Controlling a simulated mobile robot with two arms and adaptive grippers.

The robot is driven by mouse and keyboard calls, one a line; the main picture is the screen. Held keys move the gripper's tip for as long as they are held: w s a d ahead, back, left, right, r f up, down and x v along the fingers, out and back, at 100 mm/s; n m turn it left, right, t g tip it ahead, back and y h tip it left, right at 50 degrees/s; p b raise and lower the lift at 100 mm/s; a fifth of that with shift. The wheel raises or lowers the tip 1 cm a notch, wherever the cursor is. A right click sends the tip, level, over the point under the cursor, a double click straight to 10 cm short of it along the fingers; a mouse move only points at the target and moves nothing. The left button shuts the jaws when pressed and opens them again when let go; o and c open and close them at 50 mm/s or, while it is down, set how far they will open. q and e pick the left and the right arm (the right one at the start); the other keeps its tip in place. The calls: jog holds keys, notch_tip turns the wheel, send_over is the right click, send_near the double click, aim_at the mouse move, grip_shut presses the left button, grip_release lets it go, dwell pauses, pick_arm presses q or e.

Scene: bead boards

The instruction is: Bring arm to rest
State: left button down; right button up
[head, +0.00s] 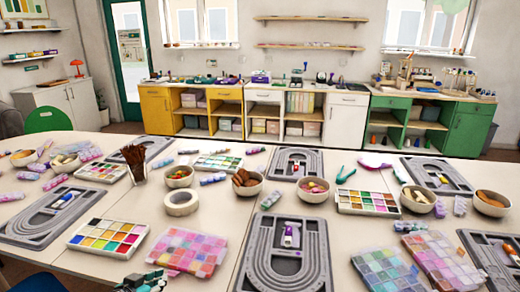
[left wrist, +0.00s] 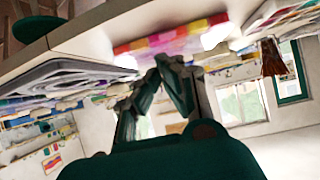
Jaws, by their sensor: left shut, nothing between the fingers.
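My left gripper (head: 146,281) shows at the bottom edge of the head view, left of the middle, dark teal and partly cut off. That view is tilted and nearly upside down, with the table along the top. My right gripper is in neither view.
The long white table (head: 205,222) holds grey bead boards (head: 286,252), a paint-coloured bead box (head: 108,238), bowls (head: 247,182), a tape roll (head: 181,203) and a brush cup (head: 135,165). More bead boxes (head: 390,265) lie at right. Cabinets (head: 345,121) line the far wall.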

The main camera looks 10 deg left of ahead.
pick_arm(q)
jog(key=s+d+f+g, duration=0.3)
jog(key=s+d+f, duration=0.4)
jog(key=s, duration=0.5)
jog(key=s+d+g+y, duration=0.1)
jog(key=s+d+g, duration=0.15)
jog(key=s, duration=0.55)
jog(key=s+d+g, duration=0.2)
jog(key=s+g, duration=0.1)
jog(key=s, duration=0.6)
notch_tip(320, 180, down, 24)
jog(key=s+a+f+g, duration=0.2)
jog(key=s+a+f, duration=0.1)
jog(key=s+f, duration=1.4)
jog(key=shift+f+m+y+p, duration=0.3)
jog(key=shift+f+p, duration=0.05)
jog(key=shift+f, duration=0.1)
